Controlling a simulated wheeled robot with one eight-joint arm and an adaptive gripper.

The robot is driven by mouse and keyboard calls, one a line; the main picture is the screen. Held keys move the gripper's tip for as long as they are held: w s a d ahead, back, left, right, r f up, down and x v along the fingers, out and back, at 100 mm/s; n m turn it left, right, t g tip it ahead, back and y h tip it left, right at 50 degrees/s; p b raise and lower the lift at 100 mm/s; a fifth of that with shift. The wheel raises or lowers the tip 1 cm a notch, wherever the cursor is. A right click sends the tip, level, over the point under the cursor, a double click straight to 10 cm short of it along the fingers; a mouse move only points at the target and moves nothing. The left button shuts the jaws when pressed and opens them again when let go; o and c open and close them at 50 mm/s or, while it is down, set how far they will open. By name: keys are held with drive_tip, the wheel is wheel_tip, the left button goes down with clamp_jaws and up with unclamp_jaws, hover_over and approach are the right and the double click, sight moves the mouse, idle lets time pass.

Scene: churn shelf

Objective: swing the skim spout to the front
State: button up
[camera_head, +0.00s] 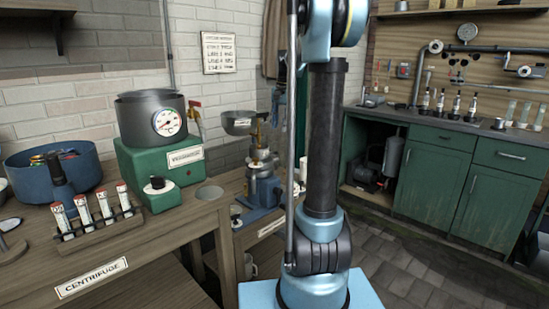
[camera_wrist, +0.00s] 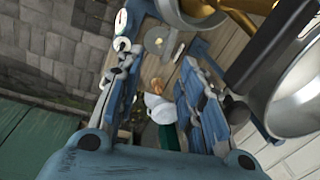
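The cream separator (camera_head: 262,185) stands on the wooden bench, left of my arm in the head view. It has a blue base, metal tiers and a bowl (camera_head: 240,122) on top. In the wrist view, a brass-coloured part (camera_wrist: 240,10) and large shiny metal rims (camera_wrist: 300,105) fill the upper right. I cannot tell for sure which part is the skim spout. My gripper (camera_wrist: 160,95) is open in the wrist view, its two blue fingers apart with nothing held between them. The separator's metal parts lie to the right of the fingers. My arm hides part of the bench in the head view.
A green centrifuge (camera_head: 160,165), a tube rack (camera_head: 98,228) and a blue tub (camera_head: 90,170) crowd the left bench. A white jug (camera_wrist: 158,108) shows beyond the fingers. Green cabinets (camera_head: 435,175) stand at right, with open floor before them.

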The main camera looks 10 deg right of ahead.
drive_tip(key=shift+m, duration=0.3)
drive_tip(key=w+f, duration=0.1)
drive_tip(key=f, duration=0.4)
drive_tip(key=w+f, duration=0.2)
drive_tip(key=f, duration=0.4)
drive_tip(key=w+a+f, duration=0.1)
drive_tip(key=w+f, duration=0.1)
drive_tip(key=f, duration=0.4)
drive_tip(key=shift+w+f, duration=0.15)
drive_tip(key=shift+w, duration=0.1)
clamp_jaws()
